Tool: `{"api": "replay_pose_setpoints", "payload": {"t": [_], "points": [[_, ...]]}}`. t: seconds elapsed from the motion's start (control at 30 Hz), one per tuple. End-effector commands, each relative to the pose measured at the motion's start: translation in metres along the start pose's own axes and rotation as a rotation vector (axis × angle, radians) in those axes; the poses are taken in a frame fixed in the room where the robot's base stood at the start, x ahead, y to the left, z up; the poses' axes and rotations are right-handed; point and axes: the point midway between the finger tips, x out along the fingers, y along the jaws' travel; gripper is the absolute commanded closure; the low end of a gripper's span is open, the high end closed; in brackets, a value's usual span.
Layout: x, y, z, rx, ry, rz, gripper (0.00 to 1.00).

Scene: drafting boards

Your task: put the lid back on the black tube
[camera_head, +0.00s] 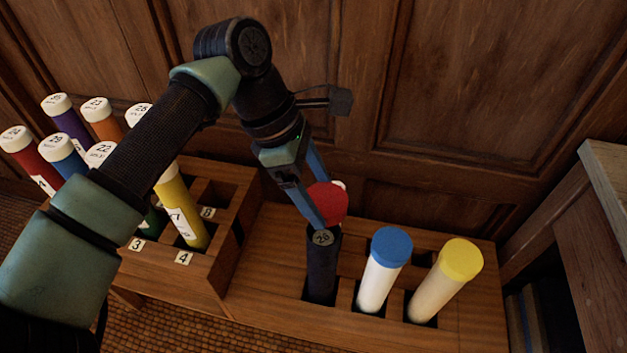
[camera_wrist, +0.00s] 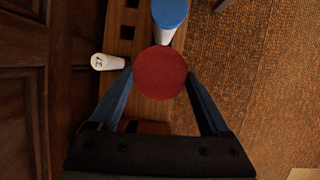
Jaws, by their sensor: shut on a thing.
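The black tube (camera_head: 321,272) stands upright in a slot of the wooden rack. Its dark top bears a pale number that looks like 26. My gripper (camera_head: 322,208) is shut on a round red lid (camera_head: 329,203), which it holds just above and slightly behind the tube's top. In the wrist view, the red lid (camera_wrist: 160,73) sits face-on between my two fingers (camera_wrist: 160,80) and hides the black tube. In the head view one finger crosses in front of part of the lid; whether lid and tube touch is unclear.
White tubes with a blue lid (camera_head: 391,247) and a yellow lid (camera_head: 460,259) stand right of the black tube. A white-capped item (camera_wrist: 108,62) marked 27 is beside the lid. A rack (camera_head: 225,262) of coloured tubes is left. Wood panelling (camera_head: 480,90) rises behind.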

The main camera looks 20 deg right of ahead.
Motion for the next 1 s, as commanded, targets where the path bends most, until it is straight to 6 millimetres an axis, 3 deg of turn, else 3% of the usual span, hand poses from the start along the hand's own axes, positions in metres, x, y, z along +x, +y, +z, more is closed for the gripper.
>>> {"api": "replay_pose_setpoints", "payload": {"t": [0.6,1.0], "points": [[0.052,-0.001,-0.022,0.001,0.001,-0.001,0.7],[0.054,0.0,-0.023,0.001,0.001,-0.001,0.7]]}}
